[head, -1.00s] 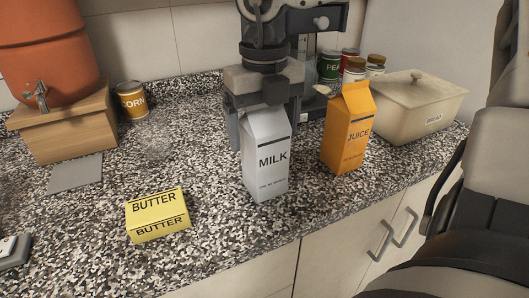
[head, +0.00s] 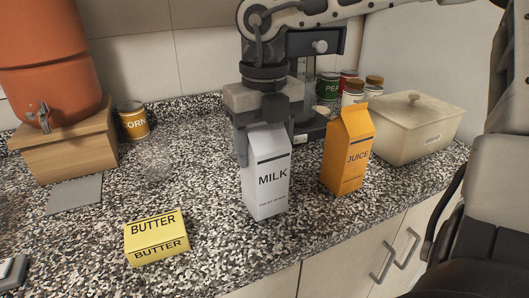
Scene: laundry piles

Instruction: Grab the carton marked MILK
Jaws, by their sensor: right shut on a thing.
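The white and grey milk carton (head: 268,190), with MILK on its front, stands upright near the middle of the counter in the head view. My right gripper (head: 264,135) reaches down from above and is shut on the carton's upper part. One finger shows along the carton's left side; the other finger is hidden. The carton's front and label stay visible below the gripper. I cannot tell whether its base touches the counter. My left gripper is not in view.
An orange juice carton (head: 347,160) stands close on the right. A yellow butter box (head: 156,238) lies front left. A bread box (head: 418,128), several cans and jars, a corn can (head: 133,121) and a dispenser on a wooden stand (head: 66,150) line the back. The counter (head: 205,195) left of the milk is clear.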

